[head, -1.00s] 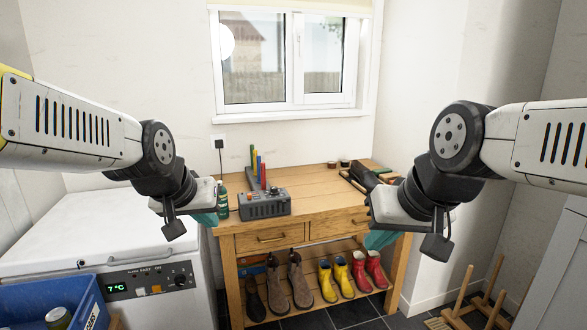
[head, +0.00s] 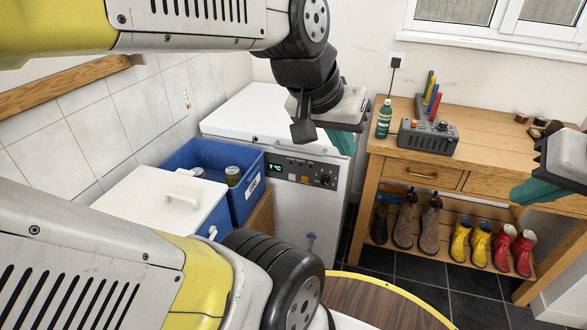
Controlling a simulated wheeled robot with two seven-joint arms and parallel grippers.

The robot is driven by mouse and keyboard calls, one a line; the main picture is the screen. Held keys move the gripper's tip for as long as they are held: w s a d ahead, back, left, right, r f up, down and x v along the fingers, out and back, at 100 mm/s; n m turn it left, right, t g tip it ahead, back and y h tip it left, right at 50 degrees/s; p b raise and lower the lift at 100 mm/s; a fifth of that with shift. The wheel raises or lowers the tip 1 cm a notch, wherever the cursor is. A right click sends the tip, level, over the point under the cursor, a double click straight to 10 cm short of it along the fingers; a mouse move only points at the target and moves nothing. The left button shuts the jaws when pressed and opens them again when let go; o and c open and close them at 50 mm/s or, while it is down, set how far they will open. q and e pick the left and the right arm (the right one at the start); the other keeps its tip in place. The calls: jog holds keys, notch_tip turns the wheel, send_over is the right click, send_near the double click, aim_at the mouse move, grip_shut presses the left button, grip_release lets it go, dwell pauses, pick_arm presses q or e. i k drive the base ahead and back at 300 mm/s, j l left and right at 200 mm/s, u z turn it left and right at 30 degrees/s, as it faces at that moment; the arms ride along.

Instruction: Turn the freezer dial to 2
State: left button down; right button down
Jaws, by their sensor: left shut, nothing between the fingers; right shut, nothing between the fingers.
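The white chest freezer (head: 270,112) stands left of the wooden bench in the head view. Its dark front panel has a green display (head: 274,168) reading 7°C, an orange button (head: 304,180) and a black dial (head: 325,180) at the right end. The dial's pointer and numbers are too small to read. My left gripper (head: 342,143) is shut and empty, with teal fingers pointing down in front of the freezer's right side, above the dial in the picture and apart from it. My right gripper (head: 540,192) is shut and empty in front of the bench at the right edge.
A blue crate (head: 192,156) with jars and a white lidded box (head: 150,208) stand left of the panel. The wooden bench (head: 485,160) holds a green bottle (head: 384,119) and a grey device (head: 428,137). Several boots stand below. Dark floor lies between freezer and bench.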

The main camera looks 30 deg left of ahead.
aim_at(325, 179)
jog(key=i+l+u, duration=0.1)
jog(key=u, duration=0.3)
jog(key=i+l+u, duration=0.15)
jog(key=u, duration=0.25)
jog(key=l+u, duration=0.15)
jog(key=u, duration=0.3)
jog(key=i+l+u, duration=0.1)
jog(key=u, duration=0.3)
jog(key=i+l+u, duration=0.1)
jog(key=l+u, duration=0.25)
jog(key=l, duration=0.85)
jog(key=k+l+u, duration=0.1)
jog(key=l+u, duration=0.2)
jog(key=l, duration=1.4)
jog(key=k+j+u, duration=0.15)
jog(key=j, duration=1)
jog(key=j+u, duration=0.1)
jog(key=j, duration=1.05)
jog(key=k, duration=0.05)
